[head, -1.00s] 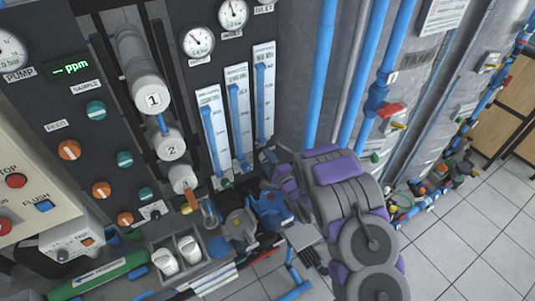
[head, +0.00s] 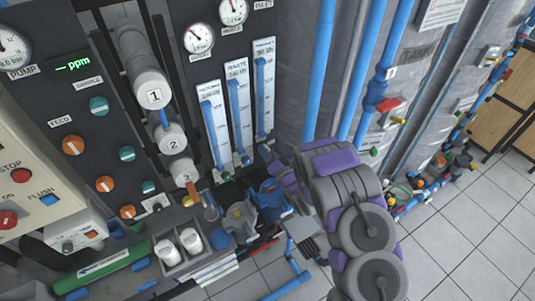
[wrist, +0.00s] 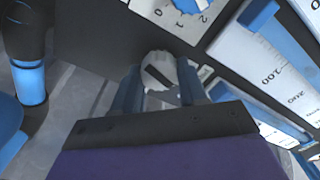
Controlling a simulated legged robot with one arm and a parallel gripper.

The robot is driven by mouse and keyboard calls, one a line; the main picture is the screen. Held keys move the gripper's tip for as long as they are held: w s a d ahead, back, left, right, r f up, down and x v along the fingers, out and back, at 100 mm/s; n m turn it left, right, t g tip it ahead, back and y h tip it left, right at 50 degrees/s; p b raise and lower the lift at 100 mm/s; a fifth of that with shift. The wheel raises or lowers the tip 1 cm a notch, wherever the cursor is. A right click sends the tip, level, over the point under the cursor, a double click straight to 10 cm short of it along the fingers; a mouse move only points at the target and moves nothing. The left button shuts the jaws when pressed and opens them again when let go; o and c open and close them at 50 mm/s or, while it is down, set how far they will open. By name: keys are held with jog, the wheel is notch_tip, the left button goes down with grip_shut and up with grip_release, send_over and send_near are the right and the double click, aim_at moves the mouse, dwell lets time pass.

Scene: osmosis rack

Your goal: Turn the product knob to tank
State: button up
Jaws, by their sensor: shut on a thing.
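In the wrist view, a pale round knob (wrist: 157,66) with a dark slot or bar across it sits between the two blue fingers of my gripper (wrist: 160,82). The fingers are shut on it from both sides. I take it for the product knob, but no label beside it is readable, so its setting cannot be told. In the head view my purple and grey arm reaches to the lower right part of the panel, and it hides the knob and most of my gripper.
A numbered dial (wrist: 186,6) is close above the knob in the wrist view. Flow meters (head: 238,110) stand left of my arm. Blue pipes (head: 323,80) and a grey tank (head: 420,75) are behind and right. Tiled floor (head: 470,220) is clear at lower right.

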jog(key=shift+s+f+n+b, duration=0.1)
jog(key=shift+f+n+b, duration=0.1)
jog(key=shift+n, duration=0.6)
jog(key=shift+s+f+n+b, duration=0.1)
jog(key=shift+f+n+b, duration=0.05)
jog(key=shift+n, duration=0.65)
jog(key=o, duration=0.9)
jog(key=shift+w, duration=0.15)
jog(key=shift+o, duration=0.8)
jog(key=shift+r, duration=0.2)
jog(key=v, duration=1.7)
jog(key=shift+p, duration=0.35)
